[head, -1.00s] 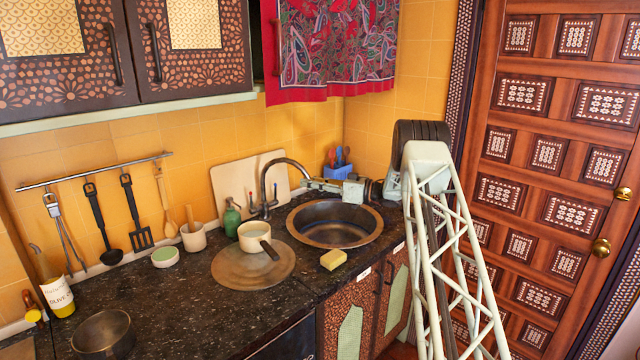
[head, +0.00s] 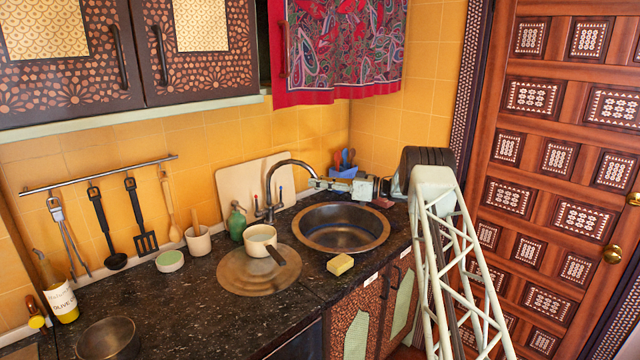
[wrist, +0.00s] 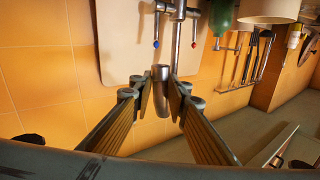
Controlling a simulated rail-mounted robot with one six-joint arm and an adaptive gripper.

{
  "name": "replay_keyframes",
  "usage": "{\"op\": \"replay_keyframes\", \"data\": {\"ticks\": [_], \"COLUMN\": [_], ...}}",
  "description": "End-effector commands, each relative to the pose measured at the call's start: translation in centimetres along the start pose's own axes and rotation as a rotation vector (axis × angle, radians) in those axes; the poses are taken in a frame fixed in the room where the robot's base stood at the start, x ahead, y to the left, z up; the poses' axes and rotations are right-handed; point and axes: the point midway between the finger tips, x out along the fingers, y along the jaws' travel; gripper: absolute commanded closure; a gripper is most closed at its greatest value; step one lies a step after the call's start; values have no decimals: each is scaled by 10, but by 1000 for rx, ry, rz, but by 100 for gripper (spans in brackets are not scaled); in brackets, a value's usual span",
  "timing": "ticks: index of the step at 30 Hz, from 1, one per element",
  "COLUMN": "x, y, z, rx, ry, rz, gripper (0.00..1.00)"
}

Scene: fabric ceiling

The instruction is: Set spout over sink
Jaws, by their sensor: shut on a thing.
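The curved metal spout (head: 290,162) rises from the tap base behind the counter's left part of the sink and arcs to the right. My gripper (head: 318,183) reaches in from the right and is shut on the spout's free end. In the wrist view, the two ridged fingers stand on either side of the spout's down-turned end (wrist: 161,74). The round brown-metal sink (head: 343,240) lies in front of and below my gripper. The spout tip shows near the sink's back-left rim; how far it overhangs the basin is hard to tell.
A yellow sponge (head: 340,264) lies at the front. A blue utensil holder (head: 344,172) stands behind my gripper. A cutting board (head: 236,190) leans against the wall.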

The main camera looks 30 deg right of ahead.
Motion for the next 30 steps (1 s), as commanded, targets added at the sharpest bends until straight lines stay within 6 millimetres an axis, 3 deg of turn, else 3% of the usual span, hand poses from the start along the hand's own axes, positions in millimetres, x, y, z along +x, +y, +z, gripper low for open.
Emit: {"op": "replay_keyframes", "data": {"ticks": [24,25,30], "x": [11,11,11], "y": [1,1,1], "z": [1,1,0], "rx": [3,3,2], "ry": [-5,-5,-5], "rz": [-50,-50,-50], "gripper": [100,84,74]}}
